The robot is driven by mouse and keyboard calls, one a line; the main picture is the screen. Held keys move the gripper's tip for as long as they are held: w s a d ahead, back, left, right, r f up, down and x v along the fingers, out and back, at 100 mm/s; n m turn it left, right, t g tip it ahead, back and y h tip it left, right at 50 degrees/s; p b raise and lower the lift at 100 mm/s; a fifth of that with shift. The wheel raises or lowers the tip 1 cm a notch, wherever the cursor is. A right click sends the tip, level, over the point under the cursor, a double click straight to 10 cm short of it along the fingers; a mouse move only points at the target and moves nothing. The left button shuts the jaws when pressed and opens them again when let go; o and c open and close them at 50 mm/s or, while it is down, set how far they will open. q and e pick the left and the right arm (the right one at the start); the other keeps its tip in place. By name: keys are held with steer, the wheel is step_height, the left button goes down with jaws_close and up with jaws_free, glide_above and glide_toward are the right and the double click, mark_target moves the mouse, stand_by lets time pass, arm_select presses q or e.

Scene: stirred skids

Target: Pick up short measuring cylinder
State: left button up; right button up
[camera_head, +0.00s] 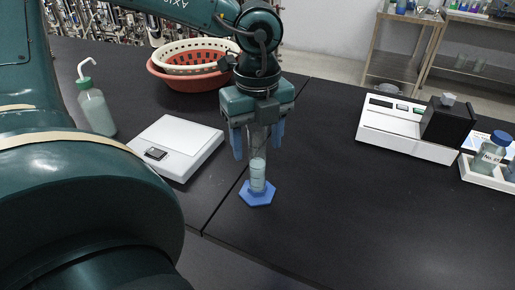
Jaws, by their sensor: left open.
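The short measuring cylinder (258,176) stands upright on its blue hexagonal base (258,194) on the black table, near the front edge. It is clear with pale graduated contents or markings low down. My left gripper (258,150) comes down over it from above, with its blue fingers open on either side of the cylinder's upper part. Whether either finger touches the glass cannot be told. The top of the cylinder is hidden by the gripper body. My right gripper is not in view.
A white scale (190,138) and a wash bottle (96,108) are to the left. Red and cream baskets (190,72) stand behind. A white instrument (400,132) and a bottle tray (487,176) are at right. The table right of the cylinder is clear.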

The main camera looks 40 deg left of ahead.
arm_select(q)
steer(key=shift+c, duration=0.2)
jaws_close()
stand_by(0.4)
